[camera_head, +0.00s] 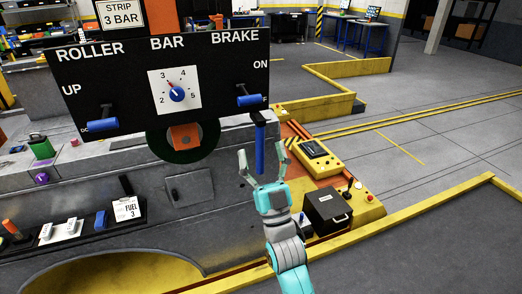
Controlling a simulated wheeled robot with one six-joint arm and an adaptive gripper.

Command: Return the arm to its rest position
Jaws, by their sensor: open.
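My gripper (263,167) is in the lower middle of the head view, at the end of my teal and grey arm. Its two fingers are spread apart and seem to hold nothing. A blue vertical handle (260,148) hangs below the right end of the black panel. In the picture its lower end lies between the fingertips; I cannot tell whether they touch. The black panel (215,65) reads ROLLER, BAR and BRAKE. Its roller lever (103,124) and brake lever (249,100) have blue grips. The dial (175,92) has its pointer near 3.
Right of my gripper are a yellow control box (315,155) and a black box (328,212) on the machine's deck. A yellow rail (420,210) crosses the lower right. A grey machine body (150,230) fills the lower left. Open grey floor (440,130) lies to the right.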

